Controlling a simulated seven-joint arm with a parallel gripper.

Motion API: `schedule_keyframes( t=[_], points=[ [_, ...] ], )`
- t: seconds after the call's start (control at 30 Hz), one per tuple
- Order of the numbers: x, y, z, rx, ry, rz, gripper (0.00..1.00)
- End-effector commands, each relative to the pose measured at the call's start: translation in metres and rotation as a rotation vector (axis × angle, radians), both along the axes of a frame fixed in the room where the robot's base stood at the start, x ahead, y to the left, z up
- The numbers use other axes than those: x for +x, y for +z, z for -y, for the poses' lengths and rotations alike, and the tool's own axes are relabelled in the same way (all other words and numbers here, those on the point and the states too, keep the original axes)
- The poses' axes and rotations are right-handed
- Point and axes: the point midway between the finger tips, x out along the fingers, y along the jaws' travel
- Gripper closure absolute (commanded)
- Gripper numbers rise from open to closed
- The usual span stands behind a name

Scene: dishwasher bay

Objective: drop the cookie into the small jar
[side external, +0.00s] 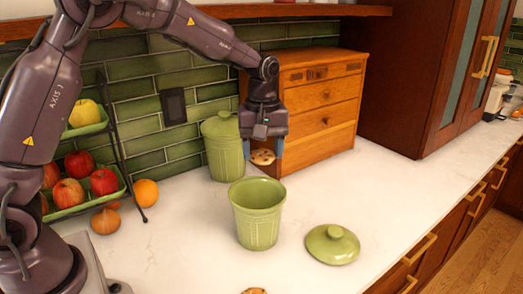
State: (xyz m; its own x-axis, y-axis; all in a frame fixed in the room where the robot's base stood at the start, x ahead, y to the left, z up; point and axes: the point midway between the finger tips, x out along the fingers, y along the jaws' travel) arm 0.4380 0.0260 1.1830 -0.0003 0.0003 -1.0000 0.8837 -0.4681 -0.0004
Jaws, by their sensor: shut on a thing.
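My gripper (263,152) points down and is shut on a cookie (262,157), a round brown one with dark spots. It holds the cookie above and a little behind the small green jar (257,212) in the side external view. The jar stands upright on the white counter with its mouth open. Its green lid (332,244) lies on the counter to the right of it. Another cookie (254,291) lies at the bottom edge of the picture, partly cut off. The inside bottom of the jar is hidden.
A taller lidded green jar (222,150) stands behind, left of my gripper. A wooden drawer chest (318,105) stands close behind and right. A tiered fruit rack (103,195) is at the left, with an orange (145,192) and an onion (105,221) beside it. The counter's right side is clear.

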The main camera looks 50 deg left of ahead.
Motion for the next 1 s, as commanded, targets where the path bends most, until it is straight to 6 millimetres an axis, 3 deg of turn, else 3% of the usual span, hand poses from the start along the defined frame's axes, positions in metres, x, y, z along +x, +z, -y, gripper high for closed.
schedule_keyframes(
  t=[0.3, 0.73, 0.87, 1.0],
  points=[
    [-0.001, -0.036, 0.000, -0.001, 0.001, -0.003, 0.46],
    [0.000, -0.044, 0.000, 0.000, 0.002, 0.000, 0.46],
    [0.000, -0.044, 0.000, 0.000, 0.002, 0.000, 0.12],
    [0.000, -0.044, 0.000, 0.000, 0.002, 0.000, 0.10]
  ],
)
